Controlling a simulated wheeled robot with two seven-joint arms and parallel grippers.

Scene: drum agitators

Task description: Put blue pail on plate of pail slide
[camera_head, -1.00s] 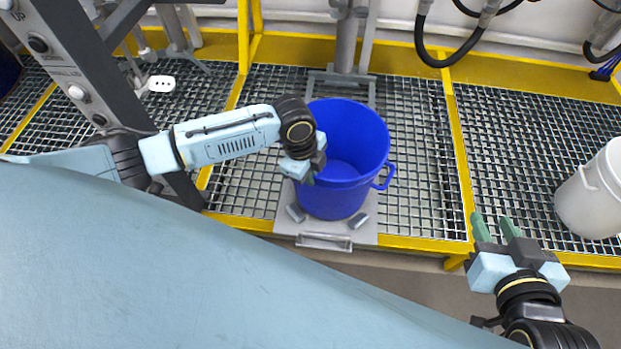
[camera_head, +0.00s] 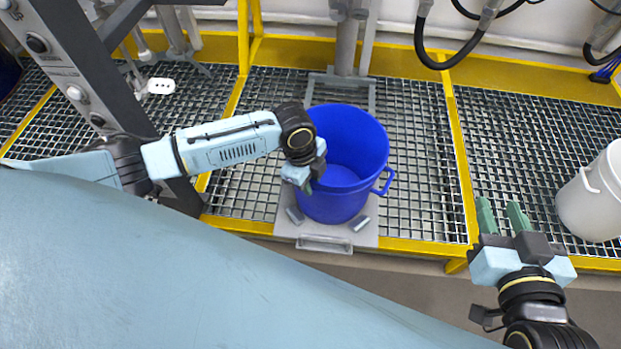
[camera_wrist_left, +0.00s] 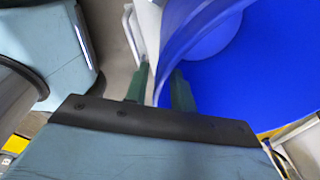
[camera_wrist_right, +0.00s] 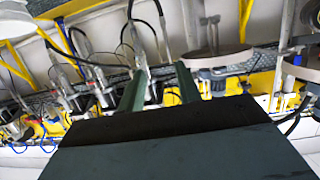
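The blue pail (camera_head: 345,150) stands upright over the grey plate of the pail slide (camera_head: 300,236), which shows around its base with small blocks and a front handle. The pail hides most of the plate. My left gripper (camera_head: 306,187) is at the pail's left front wall. In the left wrist view its fingers (camera_wrist_left: 160,90) are apart, with the blue pail's rim and wall (camera_wrist_left: 215,70) between them; I cannot see them pressing on it. My right gripper (camera_head: 502,218) is open and empty, right of the pail and apart from it.
A white pail (camera_head: 598,195) stands on the grating at the right. A yellow frame (camera_head: 460,165) borders the grating (camera_head: 415,130). A grey control column (camera_head: 75,75) rises at the left, and black hoses (camera_head: 445,58) hang at the back. The grating right of the blue pail is clear.

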